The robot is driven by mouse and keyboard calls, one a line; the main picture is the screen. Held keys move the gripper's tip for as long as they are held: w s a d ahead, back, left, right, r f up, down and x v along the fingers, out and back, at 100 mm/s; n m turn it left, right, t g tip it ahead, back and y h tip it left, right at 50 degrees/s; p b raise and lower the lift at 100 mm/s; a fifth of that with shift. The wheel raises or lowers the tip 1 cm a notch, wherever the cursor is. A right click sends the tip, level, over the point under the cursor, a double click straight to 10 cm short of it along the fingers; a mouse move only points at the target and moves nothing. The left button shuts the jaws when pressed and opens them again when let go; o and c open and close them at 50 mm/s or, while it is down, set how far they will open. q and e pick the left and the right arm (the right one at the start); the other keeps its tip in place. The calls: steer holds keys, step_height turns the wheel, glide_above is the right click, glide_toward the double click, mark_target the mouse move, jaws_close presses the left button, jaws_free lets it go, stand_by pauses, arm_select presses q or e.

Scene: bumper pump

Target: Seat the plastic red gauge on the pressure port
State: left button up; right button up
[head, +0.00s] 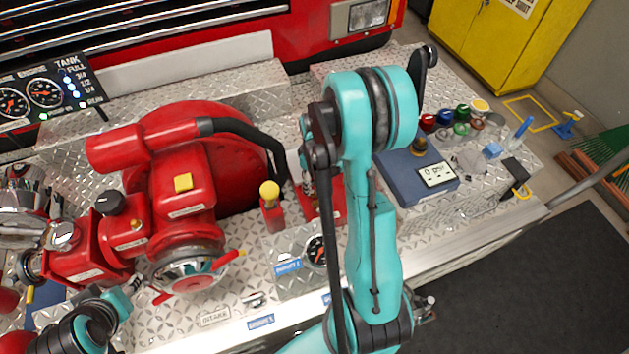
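A round gauge (316,250) with a black face and a red needle is on the diamond plate, beside a blue label and partly behind my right arm. Whether it is the plastic red gauge is unclear. The red pump (182,190) fills the left; I cannot pick out the pressure port for certain. My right arm rises through the middle. Its dark end (309,178) is over a small red fixture (329,205), and its fingers are too hidden to read. My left arm enters at bottom left, its end (133,285) close to the pump's front; its fingers are unclear.
A red bottle with a yellow cap (271,206) stands right of the pump. A blue-grey device with a display (436,175) is right of my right arm. Several coloured caps (461,113) crowd the back right. A tank gauge panel (45,95) is at upper left.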

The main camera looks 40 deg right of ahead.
steer(key=shift+f+b, duration=0.2)
steer(key=shift+b, duration=0.2)
stand_by(0.3)
steer(key=o, duration=1.7)
steer(key=shift+o, duration=0.2)
step_height(320, 180, up, 12)
